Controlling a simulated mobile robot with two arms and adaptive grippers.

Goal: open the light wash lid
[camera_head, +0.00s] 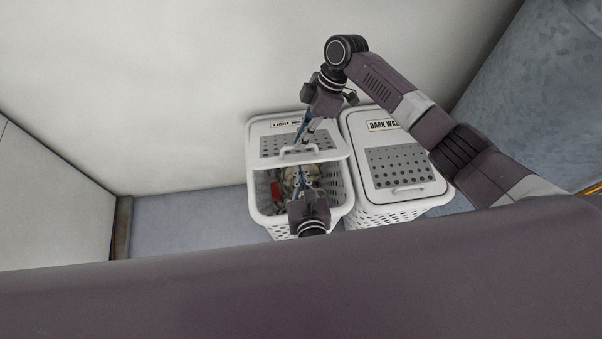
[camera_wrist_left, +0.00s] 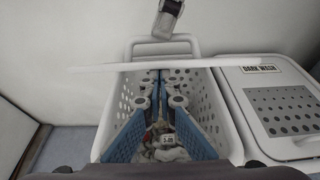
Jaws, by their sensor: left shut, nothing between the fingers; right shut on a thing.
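The light wash hamper (camera_head: 265,218) is a white perforated basket holding laundry (camera_head: 285,178). Its labelled lid (camera_head: 270,147) is partly raised, with a gap at the front. In the left wrist view the lid (camera_wrist_left: 110,67) shows nearly edge-on above the basket. My right gripper (camera_head: 308,142) comes down from above and is shut on the lid's front handle (camera_head: 287,153), though the contact is partly hidden. My left gripper (camera_head: 299,172) is shut and empty, over the front opening below the lid edge. Its blue fingers also show in the left wrist view (camera_wrist_left: 158,76).
The dark wash hamper (camera_head: 398,210) stands close on the right, its lid (camera_head: 372,163) closed. A white wall (camera_head: 190,80) rises behind both. Floor (camera_head: 185,225) is clear to the left. My right arm crosses above the dark wash hamper.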

